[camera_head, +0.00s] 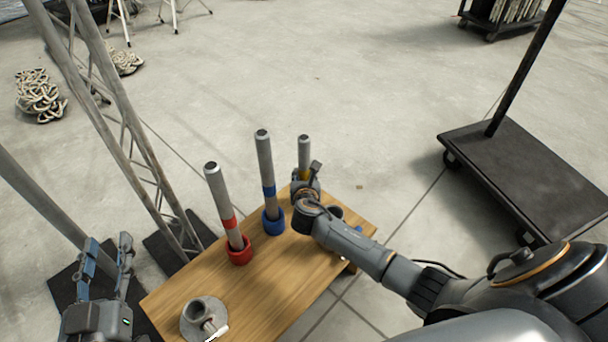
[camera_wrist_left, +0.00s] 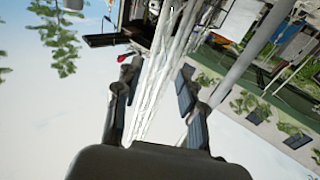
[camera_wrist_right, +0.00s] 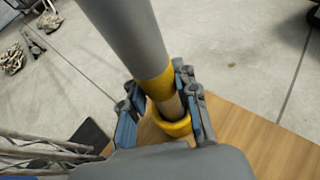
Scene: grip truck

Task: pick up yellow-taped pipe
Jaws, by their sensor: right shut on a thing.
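The yellow-taped pipe (camera_head: 304,152) stands upright at the far end of the wooden table, grey with a yellow band. In the right wrist view the pipe (camera_wrist_right: 125,35) rises between the fingers, its lower end in a yellow ring holder (camera_wrist_right: 174,123). My right gripper (camera_wrist_right: 160,105) is shut on the pipe around the yellow band, just above the holder. In the head view my right gripper (camera_head: 306,185) hides the pipe's lower part. My left gripper (camera_head: 106,255) is open and empty at the lower left, beside the table; its spread fingers also show in the left wrist view (camera_wrist_left: 158,85).
A red-taped pipe (camera_head: 220,195) and a blue-taped pipe (camera_head: 265,165) stand in matching holders on the table (camera_head: 245,300). A grey round-based fitting (camera_head: 198,312) sits at the near end. A metal truss (camera_head: 115,120) stands left of the table. A black cart (camera_head: 530,175) is at right.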

